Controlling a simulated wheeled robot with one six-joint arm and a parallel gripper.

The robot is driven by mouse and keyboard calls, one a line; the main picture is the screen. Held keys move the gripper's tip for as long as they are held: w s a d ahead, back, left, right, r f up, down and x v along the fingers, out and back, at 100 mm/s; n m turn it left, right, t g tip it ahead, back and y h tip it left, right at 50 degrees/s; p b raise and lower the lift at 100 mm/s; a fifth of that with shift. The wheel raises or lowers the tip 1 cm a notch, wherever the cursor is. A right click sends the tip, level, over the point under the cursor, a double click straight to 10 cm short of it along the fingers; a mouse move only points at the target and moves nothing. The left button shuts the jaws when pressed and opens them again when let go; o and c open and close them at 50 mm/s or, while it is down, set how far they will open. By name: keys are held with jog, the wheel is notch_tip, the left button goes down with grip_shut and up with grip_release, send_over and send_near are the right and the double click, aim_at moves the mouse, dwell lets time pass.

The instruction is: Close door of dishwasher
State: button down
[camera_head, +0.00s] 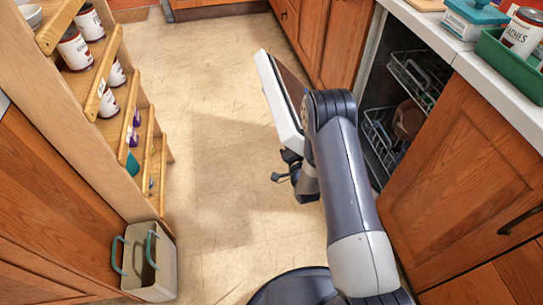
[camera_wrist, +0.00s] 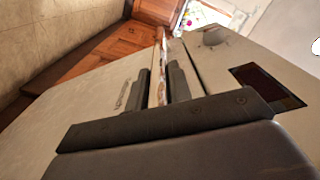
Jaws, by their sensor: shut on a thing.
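The dishwasher (camera_head: 408,90) stands under the counter at the right in the head view, and its racks show through the open front. Its door (camera_head: 278,105), a white slab with a darker face, stands away from the opening, out over the floor. In the wrist view the door (camera_wrist: 212,65) runs away from the camera, with a dark panel on its right side. My gripper (camera_wrist: 160,88) is shut on the door's edge, one dark finger on each side. In the head view my arm partly covers the door and the opening, and the grip itself is hidden.
Wooden cabinets (camera_head: 460,170) flank the dishwasher. A green tray (camera_head: 510,65) with a can stands on the counter. A shelf rack (camera_head: 110,90) with cans and a bin (camera_head: 150,262) stand at the left. The tiled floor (camera_head: 215,150) between is clear.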

jog(key=w+d+r+m, duration=0.1)
jog(key=d+r, duration=0.2)
jog(key=d, duration=0.1)
jog(key=w+d+r+m+p, duration=0.1)
jog(key=d+r, duration=0.3)
jog(key=w+d+r+m+p, duration=0.1)
jog(key=d+r, duration=0.3)
jog(key=shift+w+d, duration=0.1)
jog(key=shift+w, duration=0.15)
jog(key=w+d+r+m+p, duration=0.1)
jog(key=w+d+r, duration=0.1)
jog(key=d, duration=0.5)
jog(key=w+d+r+m+p, duration=0.1)
jog(key=w+d+r, duration=0.1)
jog(key=d+r, duration=0.2)
jog(key=shift+d, duration=1.55)
jog(key=c, duration=1.3)
grip_release()
jog(key=shift+f, duration=0.15)
jog(key=v, duration=1)
jog(key=shift+s+p, duration=0.35)
jog(key=shift+c, duration=0.2)
